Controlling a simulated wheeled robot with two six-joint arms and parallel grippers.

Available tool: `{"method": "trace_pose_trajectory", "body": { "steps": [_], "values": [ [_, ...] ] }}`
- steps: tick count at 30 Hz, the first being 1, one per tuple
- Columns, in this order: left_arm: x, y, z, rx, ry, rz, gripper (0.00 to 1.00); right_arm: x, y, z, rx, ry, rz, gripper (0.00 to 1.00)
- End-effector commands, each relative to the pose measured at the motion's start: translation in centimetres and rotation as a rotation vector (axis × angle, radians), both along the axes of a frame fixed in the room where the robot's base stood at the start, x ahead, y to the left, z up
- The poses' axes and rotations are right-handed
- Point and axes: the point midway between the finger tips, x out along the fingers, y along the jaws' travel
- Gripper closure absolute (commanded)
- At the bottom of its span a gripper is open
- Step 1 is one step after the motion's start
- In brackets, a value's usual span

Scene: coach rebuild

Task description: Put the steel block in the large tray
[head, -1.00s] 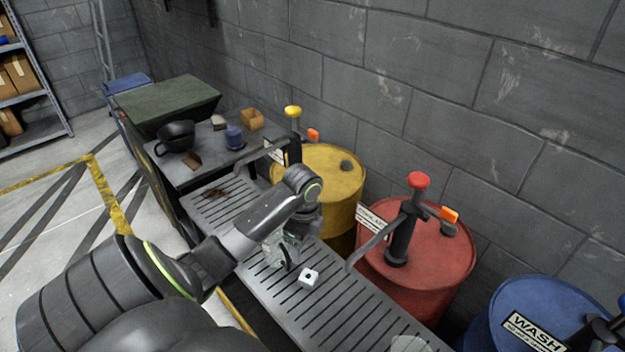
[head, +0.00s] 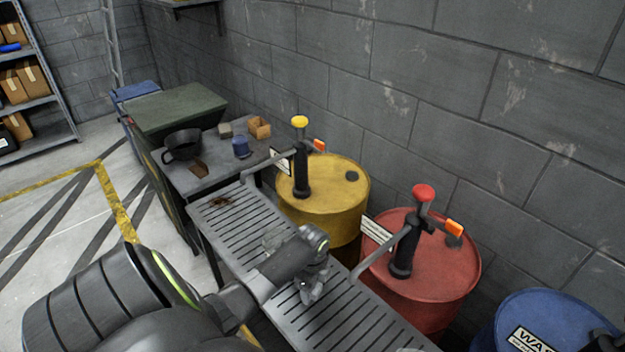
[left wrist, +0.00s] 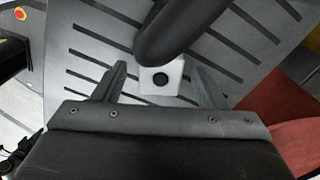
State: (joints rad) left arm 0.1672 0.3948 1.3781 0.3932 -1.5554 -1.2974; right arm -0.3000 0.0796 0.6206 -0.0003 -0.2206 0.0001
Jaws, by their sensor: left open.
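The steel block (left wrist: 161,79), a pale cube with a dark round hole or dot on top, sits on the slotted grey grate. In the left wrist view it lies between the two open fingers of my left gripper (left wrist: 160,90). A dark rounded bar (left wrist: 178,28) overlaps the block's far edge in that view. In the head view my left gripper (head: 313,290) is low over the grate and hides the block. I cannot pick out a large tray for certain. My right gripper is not in view.
The slotted grate (head: 365,318) runs beside a yellow drum (head: 335,205), a red drum (head: 440,285) and a blue drum (head: 550,315), with pumps. The red drum's spout (head: 380,252) reaches close to my gripper. A black funnel (head: 182,145) and blue can (head: 241,147) stand farther back.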

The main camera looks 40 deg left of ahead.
Motion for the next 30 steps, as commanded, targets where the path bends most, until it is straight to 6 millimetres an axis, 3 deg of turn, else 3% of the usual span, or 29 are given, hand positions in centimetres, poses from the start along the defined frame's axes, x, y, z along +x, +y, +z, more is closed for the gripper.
{"method": "trace_pose_trajectory", "body": {
  "steps": [9,24,30],
  "values": [
    [-0.01,0.02,-0.51,0.001,-0.001,0.0,0.35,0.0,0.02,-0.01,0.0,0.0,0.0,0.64],
    [0.07,0.04,-0.39,0.002,-0.003,0.0,1.0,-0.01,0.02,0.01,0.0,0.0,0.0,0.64],
    [0.07,0.05,-0.34,0.002,-0.003,0.0,1.0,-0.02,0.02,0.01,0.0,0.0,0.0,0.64]
  ]
}}
